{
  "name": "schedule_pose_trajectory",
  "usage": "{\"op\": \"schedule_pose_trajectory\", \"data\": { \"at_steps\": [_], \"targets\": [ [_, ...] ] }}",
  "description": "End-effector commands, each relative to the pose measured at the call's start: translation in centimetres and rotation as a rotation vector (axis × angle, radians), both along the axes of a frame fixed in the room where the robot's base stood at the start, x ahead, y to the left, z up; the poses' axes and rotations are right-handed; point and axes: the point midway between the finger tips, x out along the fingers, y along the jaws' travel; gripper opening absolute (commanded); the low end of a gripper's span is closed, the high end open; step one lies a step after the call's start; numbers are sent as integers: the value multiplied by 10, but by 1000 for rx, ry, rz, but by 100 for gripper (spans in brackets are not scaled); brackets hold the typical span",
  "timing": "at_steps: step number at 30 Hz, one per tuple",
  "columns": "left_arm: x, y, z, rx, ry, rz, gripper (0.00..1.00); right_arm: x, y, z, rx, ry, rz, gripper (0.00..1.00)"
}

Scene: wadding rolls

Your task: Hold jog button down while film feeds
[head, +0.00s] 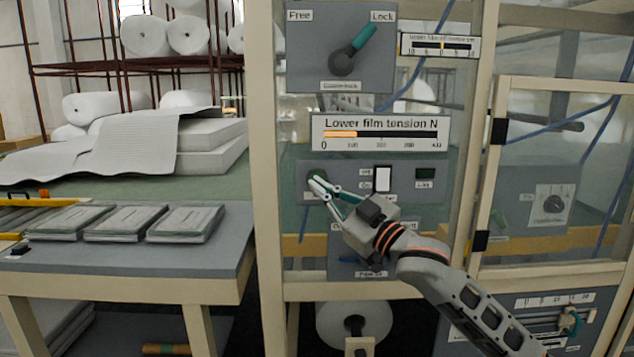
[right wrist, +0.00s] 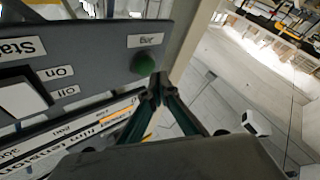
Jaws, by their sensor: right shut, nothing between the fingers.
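The green round button (head: 316,176) sits at the left end of a grey control panel (head: 405,178) on the machine. In the right wrist view the green button (right wrist: 143,64) shows just beyond the fingertips, under a small label. My right gripper (head: 314,184) is shut and empty, its tips at the button's lower edge in the head view. In the right wrist view the tips of the right gripper (right wrist: 158,82) are together beside the button. I cannot tell whether they touch or press it. My left gripper is not in view.
A white rocker switch (head: 382,179) and a dark indicator (head: 425,173) share the panel. Above is the lower film tension gauge (head: 380,133), its orange bar short, and a Free/Lock lever (head: 352,50). A table with packed pads (head: 122,223) stands left.

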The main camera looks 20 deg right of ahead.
Motion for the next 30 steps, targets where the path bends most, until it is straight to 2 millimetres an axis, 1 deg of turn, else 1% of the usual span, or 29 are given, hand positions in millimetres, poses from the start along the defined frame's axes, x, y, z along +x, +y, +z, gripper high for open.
{"op": "schedule_pose_trajectory", "data": {
  "at_steps": [12, 30],
  "targets": [
    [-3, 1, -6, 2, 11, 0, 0, 0, 0, 0, 0, 0, 0, 0],
    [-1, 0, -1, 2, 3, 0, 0, 0, 0, 0, 0, 0, 0, 0]
  ]
}}
